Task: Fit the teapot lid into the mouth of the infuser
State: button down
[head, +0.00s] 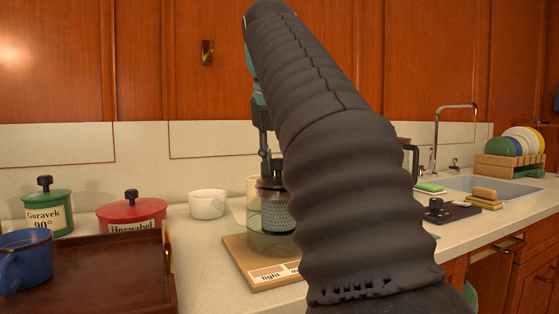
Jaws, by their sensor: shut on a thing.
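The infuser (279,213) is a grey perforated basket inside a clear glass teapot (257,239), which stands on a wooden board. The dark teapot lid (272,183) is at or just above the infuser's top, and I cannot tell whether it is seated in the mouth. My gripper (270,164) points down from above and is shut on the lid. My dark sleeved arm crosses the middle of the view and hides the right side of the teapot, the infuser and the lid.
The board (264,275) has printed labels at its front. A white cup (207,204) stands to its left. A red pot (132,215), a green pot (46,208) and a blue mug (25,260) by a brown tray (95,280) are further left. The sink (490,186) is at right.

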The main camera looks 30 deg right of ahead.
jog(key=shift+f, duration=0.2)
jog(key=c, duration=0.8)
grip_release()
jog(key=shift+r, duration=0.15)
jog(key=shift+v, duration=1.3)
jog(key=shift+s+a+r, duration=0.1)
jog(key=shift+s+a, duration=0.05)
jog(key=shift+a, duration=0.05)
jog(key=s+a, duration=0.7)
jog(key=s, duration=0.2)
jog(key=shift+s+a, duration=0.1)
